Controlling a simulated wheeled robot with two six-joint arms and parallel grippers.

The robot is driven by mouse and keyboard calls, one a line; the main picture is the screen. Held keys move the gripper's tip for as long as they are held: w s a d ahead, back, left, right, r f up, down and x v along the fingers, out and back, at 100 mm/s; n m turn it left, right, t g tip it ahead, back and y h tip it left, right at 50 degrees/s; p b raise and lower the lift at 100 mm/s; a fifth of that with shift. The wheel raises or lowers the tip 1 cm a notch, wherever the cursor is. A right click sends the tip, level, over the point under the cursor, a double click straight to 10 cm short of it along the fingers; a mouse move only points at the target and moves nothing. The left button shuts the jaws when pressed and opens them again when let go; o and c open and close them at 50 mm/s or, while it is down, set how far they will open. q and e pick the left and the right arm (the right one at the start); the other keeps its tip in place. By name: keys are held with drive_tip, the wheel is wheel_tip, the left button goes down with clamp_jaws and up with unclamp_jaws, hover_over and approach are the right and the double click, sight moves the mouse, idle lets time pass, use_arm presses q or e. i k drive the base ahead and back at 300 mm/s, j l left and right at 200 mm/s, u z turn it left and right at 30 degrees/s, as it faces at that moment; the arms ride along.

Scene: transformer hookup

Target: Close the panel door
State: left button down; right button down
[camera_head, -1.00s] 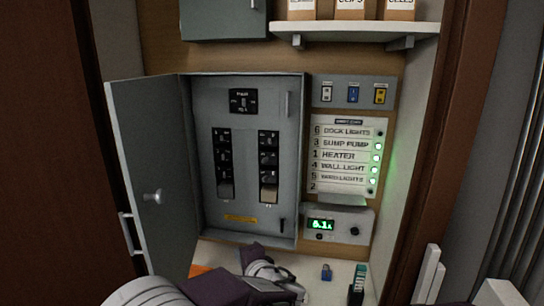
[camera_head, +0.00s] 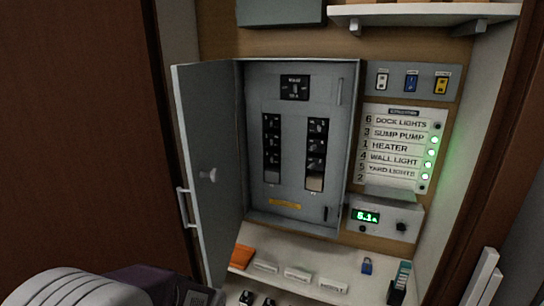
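The grey panel door (camera_head: 213,160) stands open, swung out to the left of the grey breaker panel (camera_head: 333,130). The panel's interior shows two columns of breakers (camera_head: 272,148), a main switch at the top and a yellow label below. My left arm enters at the bottom left, with its dark gripper part (camera_head: 165,284) low in front of the door and apart from the knob. Its fingertips are not clearly visible. My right gripper is not in view.
A shelf below the panel holds an orange item (camera_head: 242,257), label strips (camera_head: 298,274), a blue padlock (camera_head: 367,265) and small dark items. A circuit list (camera_head: 396,150) and a green-lit meter (camera_head: 366,216) are at the right.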

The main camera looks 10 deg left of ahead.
sight(204, 92)
drive_tip(key=k+j, duration=0.1)
drive_tip(key=j, duration=0.35)
drive_tip(key=k+j+z, duration=0.15)
drive_tip(key=j, duration=0.25)
drive_tip(key=k+j, duration=0.1)
drive_tip(key=j, duration=0.3)
drive_tip(key=k+j+z, duration=0.15)
drive_tip(key=j, duration=0.3)
drive_tip(key=k+j, duration=0.15)
drive_tip(key=j, duration=0.25)
